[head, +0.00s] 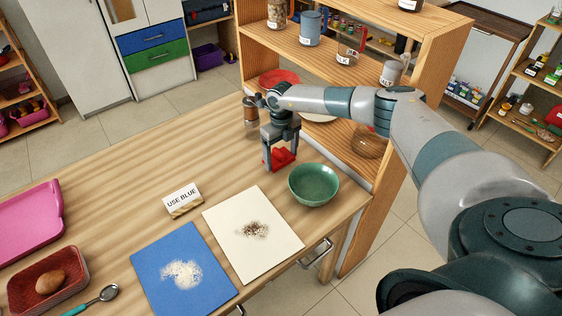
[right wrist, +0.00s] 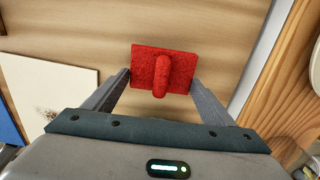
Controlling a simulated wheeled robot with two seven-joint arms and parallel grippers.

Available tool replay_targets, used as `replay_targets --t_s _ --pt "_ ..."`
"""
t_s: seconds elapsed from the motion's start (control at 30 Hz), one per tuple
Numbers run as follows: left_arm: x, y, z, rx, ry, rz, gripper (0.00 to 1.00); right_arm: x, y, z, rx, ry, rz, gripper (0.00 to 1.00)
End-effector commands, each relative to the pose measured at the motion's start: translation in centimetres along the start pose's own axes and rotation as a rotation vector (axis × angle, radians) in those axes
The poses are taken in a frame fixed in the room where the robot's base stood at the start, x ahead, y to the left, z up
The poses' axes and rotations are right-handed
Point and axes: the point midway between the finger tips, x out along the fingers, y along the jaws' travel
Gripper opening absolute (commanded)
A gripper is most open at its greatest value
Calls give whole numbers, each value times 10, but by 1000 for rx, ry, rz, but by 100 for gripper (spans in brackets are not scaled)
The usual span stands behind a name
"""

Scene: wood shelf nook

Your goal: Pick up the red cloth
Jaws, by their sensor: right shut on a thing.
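The red cloth (head: 283,158) is at the back of the wooden table, left of the green bowl. In the right wrist view the cloth (right wrist: 148,58) looks like a flat red square with a raised ridge across its middle. My right gripper (head: 281,154) points down over it and is shut on it; in the right wrist view the two fingers (right wrist: 160,78) flank the cloth. I cannot tell whether the cloth touches the table or hangs just above it. My left gripper is not in view.
The green bowl (head: 314,172) stands close to the right of my gripper. A white board (head: 270,215) with dark crumbs, a blue mat (head: 160,262) with white powder and a "USE BLUE" sign (head: 183,198) lie nearer. The wooden shelf (head: 424,60) rises behind. The table's left middle is clear.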

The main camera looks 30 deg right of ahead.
Motion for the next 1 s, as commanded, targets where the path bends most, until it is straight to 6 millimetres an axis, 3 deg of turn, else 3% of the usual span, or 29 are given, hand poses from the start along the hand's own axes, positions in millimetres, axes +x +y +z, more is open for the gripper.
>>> replay_targets --t_s 0.1,0.43,0.73,1.0 --pt "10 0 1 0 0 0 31 -17 -1 -1 -2 -3 0 56" --pt "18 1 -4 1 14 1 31 -41 7 -45 -3 -2 0 56" --pt "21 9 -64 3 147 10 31 -67 14 -88 -1 -2 0 56" --pt "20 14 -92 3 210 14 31 -82 18 -111 -1 -1 0 56"
